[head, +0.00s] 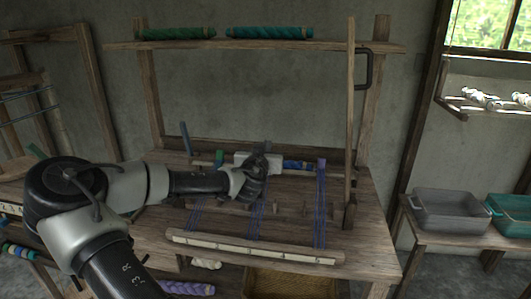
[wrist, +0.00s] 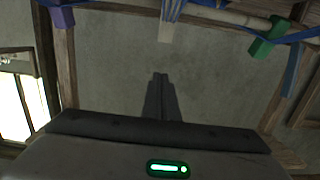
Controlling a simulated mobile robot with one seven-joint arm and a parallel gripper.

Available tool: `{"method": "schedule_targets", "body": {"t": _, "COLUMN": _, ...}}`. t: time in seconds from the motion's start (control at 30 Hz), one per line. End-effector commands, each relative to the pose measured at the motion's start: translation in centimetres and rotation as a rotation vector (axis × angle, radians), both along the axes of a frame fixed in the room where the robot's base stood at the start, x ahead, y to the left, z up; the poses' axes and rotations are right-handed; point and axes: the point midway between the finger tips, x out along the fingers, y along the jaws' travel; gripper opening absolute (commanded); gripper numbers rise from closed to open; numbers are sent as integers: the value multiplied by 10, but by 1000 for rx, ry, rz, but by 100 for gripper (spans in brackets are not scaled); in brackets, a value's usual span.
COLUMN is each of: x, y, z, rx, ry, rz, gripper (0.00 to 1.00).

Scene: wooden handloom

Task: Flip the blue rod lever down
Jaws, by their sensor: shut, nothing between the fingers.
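The blue rod lever (head: 186,138) stands up, tilted slightly, at the back left of the wooden loom (head: 370,215). A blue rod that looks like the same lever shows at the upper right edge of the wrist view (wrist: 292,70), beyond a green block (wrist: 268,38). My gripper (head: 264,149) is over the middle of the loom, right of the lever and apart from it. In the wrist view its fingers (wrist: 160,76) are shut together and empty, with the grey wall behind them. The lever's lower end is hard to make out.
A white block (head: 243,159) sits close to my gripper. The green block (head: 219,158) stands between it and the lever. A purple block (head: 321,166) and blue threads are on the right. A tall wooden post (head: 350,110) rises at the loom's right side.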

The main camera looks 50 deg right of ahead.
Motion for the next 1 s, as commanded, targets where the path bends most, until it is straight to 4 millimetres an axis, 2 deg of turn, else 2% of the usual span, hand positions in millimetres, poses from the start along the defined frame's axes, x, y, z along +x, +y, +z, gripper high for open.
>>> {"method": "schedule_targets", "body": {"t": 0.1, "x": 12, "y": -25, "z": -5, "rx": -3, "ry": 4, "rz": 0, "gripper": 0}}
{"method": "schedule_targets", "body": {"t": 0.27, "x": 27, "y": -54, "z": -9, "rx": -2, "ry": 4, "rz": -1, "gripper": 0}}
{"method": "schedule_targets", "body": {"t": 0.33, "x": 26, "y": -50, "z": -22, "rx": 2, "ry": 8, "rz": 0, "gripper": 0}}
{"method": "schedule_targets", "body": {"t": 0.53, "x": 21, "y": -40, "z": -40, "rx": 1, "ry": 5, "rz": 0, "gripper": 0}}
{"method": "schedule_targets", "body": {"t": 1.0, "x": 20, "y": -37, "z": -43, "rx": 1, "ry": 0, "rz": 0, "gripper": 0}}
